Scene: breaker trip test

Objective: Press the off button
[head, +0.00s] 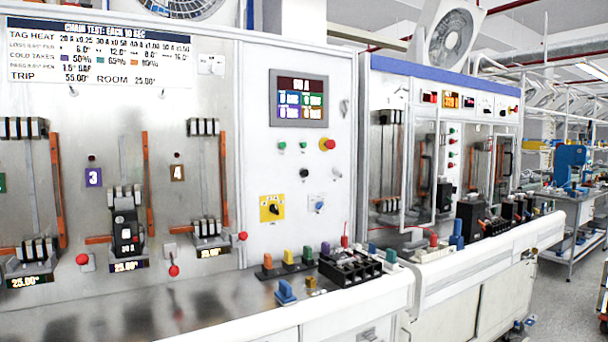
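A white control panel (297,240) stands upright in the middle of the head view. It carries two small green buttons (282,146) (303,147) in a row. Below are a black button (304,173) and a pale button or switch (337,173). No button label is readable, so I cannot tell which one is the off button. A lit display (299,98) sits above the buttons. Neither of my grippers is in view.
A black rotary switch on a yellow plate (272,208) and a blue knob (317,204) sit lower on the panel. A black breaker block (349,266) and coloured pieces stand on the ledge below. Breaker stations with red knobs (82,259) line the left. A floor aisle is at right.

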